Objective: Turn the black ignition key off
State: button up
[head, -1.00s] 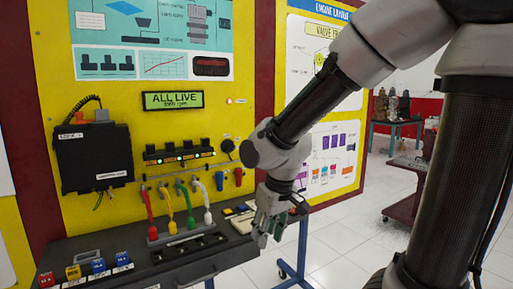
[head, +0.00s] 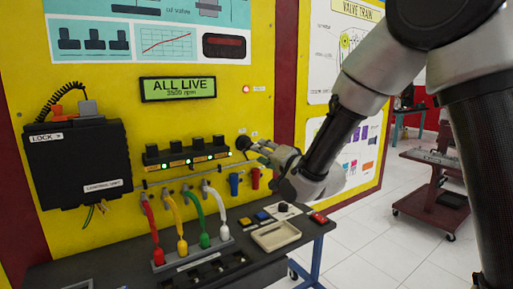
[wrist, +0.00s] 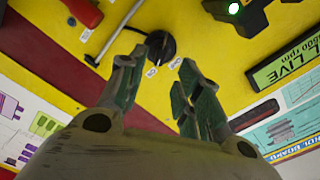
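The black ignition key (head: 243,143) is a round black knob on the yellow panel, right of the coil row. In the wrist view the black key (wrist: 160,46) sits just beyond the fingertips, between small OFF/ON-like labels too small to read surely. My gripper (head: 260,150) points at the panel, close to the key. In the wrist view my gripper (wrist: 162,68) is open and empty, one finger on each side of the key's line. I cannot tell whether a finger touches the key.
The display (head: 178,88) reads "ALL LIVE" with an rpm line. A red lamp (head: 246,89) glows beside it. Coils (head: 187,152) with green lights stand left of the key; blue and red handles (head: 234,184) hang below. A bench with a tray (head: 276,236) lies below my gripper.

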aim_at(249, 146)
jog(key=x, duration=0.7)
jog(key=shift+a, duration=0.15)
jog(key=shift+w, duration=0.1)
grip_shut()
